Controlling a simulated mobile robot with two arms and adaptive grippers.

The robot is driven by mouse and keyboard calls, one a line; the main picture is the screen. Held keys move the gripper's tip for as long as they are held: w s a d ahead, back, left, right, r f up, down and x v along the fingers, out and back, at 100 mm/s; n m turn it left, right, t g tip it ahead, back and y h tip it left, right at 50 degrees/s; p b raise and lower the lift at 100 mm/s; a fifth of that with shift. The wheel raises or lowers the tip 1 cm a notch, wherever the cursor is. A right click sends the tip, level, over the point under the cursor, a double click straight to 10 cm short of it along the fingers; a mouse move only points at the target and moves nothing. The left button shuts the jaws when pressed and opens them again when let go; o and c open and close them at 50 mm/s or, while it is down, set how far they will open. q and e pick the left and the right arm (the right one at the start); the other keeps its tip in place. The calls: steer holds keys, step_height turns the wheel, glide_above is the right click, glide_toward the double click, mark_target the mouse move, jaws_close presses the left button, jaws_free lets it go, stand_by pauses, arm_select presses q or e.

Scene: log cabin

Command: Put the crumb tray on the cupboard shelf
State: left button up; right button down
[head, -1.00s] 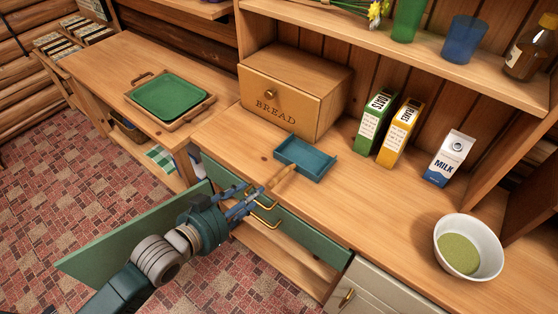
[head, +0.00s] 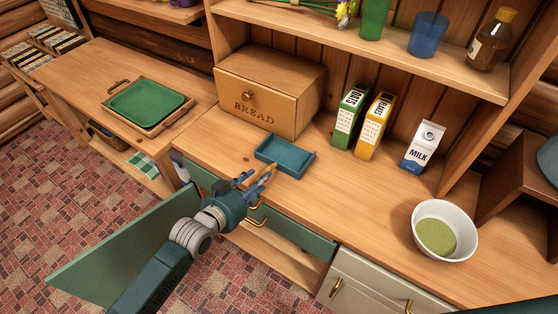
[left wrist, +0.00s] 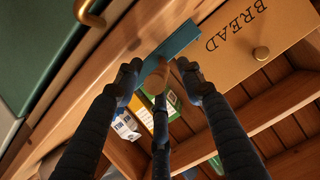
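The crumb tray (head: 286,155) is a shallow blue tray with a wooden handle (head: 263,173). It lies on the counter in front of the bread box, its handle pointing toward the front edge. My left gripper (head: 255,181) is open at the handle's end. In the left wrist view its fingers are spread, with the handle's round end (left wrist: 157,78) between the tips, and the tray (left wrist: 178,43) shows edge-on beyond. I cannot tell if they touch. The cupboard's green door (head: 125,245) stands open at lower left. A low wooden shelf (head: 280,257) shows below the counter, partly hidden. My right gripper is not visible.
A green tray (head: 147,101) lies on the left side table. Drawers with brass handles (head: 258,220) face my arm.

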arm_select(q)
steer(key=shift+s, duration=0.1)
jaws_close()
steer(key=shift+r, duration=0.1)
